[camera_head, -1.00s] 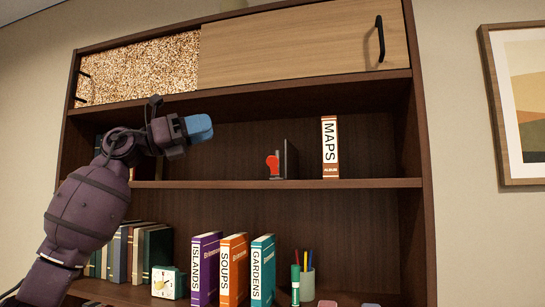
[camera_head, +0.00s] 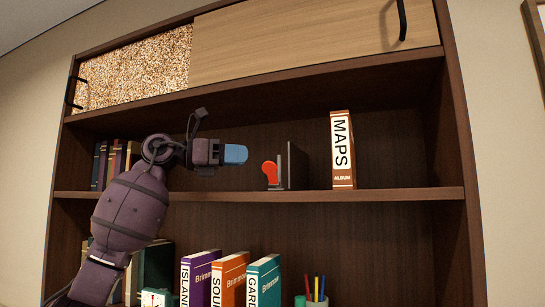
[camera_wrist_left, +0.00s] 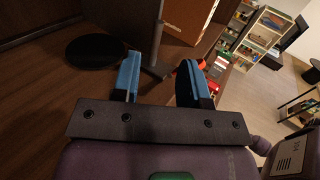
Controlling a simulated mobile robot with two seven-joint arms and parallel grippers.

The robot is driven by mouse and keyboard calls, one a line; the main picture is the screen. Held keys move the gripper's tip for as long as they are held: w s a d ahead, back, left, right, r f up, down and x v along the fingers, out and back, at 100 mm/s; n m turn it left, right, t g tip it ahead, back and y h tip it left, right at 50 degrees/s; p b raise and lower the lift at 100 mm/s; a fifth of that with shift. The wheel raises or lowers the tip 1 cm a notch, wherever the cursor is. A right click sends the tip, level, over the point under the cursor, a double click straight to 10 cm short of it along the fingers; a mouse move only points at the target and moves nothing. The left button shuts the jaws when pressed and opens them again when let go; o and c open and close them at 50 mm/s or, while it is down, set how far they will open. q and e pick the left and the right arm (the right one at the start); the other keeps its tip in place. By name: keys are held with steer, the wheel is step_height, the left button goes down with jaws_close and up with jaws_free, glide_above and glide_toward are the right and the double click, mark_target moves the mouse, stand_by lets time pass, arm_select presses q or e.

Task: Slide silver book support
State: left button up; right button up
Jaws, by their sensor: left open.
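The book support (camera_head: 288,168) stands upright on the middle shelf, a dark grey plate with a thin foot, left of the MAPS album. A red rounded piece (camera_head: 270,172) sits at its left side. My left gripper (camera_head: 235,154) is left of the support at about its height, with blue fingertips pointing toward it. In the left wrist view the gripper (camera_wrist_left: 162,60) is open, and a grey upright plate (camera_wrist_left: 155,38) with a small foot shows between and beyond the fingers. I cannot tell whether a finger touches it. The red piece (camera_wrist_left: 201,64) shows by the right finger.
The MAPS album (camera_head: 342,150) stands upright right of the support, with a clear gap between. Dark books (camera_head: 112,165) fill the shelf's left end. The shelf board's front edge (camera_head: 400,195) runs below. A black oval (camera_wrist_left: 93,50) lies left in the wrist view.

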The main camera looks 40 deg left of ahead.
arm_select(q)
steer(key=p, duration=0.1)
glide_toward(292, 170)
steer(key=w+d+r, duration=0.2)
steer(key=d, duration=0.1)
steer(key=shift+w+r, duration=0.15)
steer(key=shift+r, duration=0.2)
steer(key=shift+w+d, duration=0.45)
steer(key=shift+w, duration=0.05)
arm_select(e)
steer(key=w+r, duration=0.1)
steer(key=r, duration=0.1)
steer(key=shift+w+a+r, duration=0.1)
steer(key=shift+w+r, duration=0.25)
steer(key=shift+r, duration=0.05)
steer(key=shift+s+f, duration=0.1)
steer(key=shift+s, duration=0.05)
arm_select(q)
steer(key=shift+f, duration=0.1)
jaws_close()
arm_select(e)
steer(key=shift+s+f, duration=0.35)
steer(key=shift+s, duration=0.1)
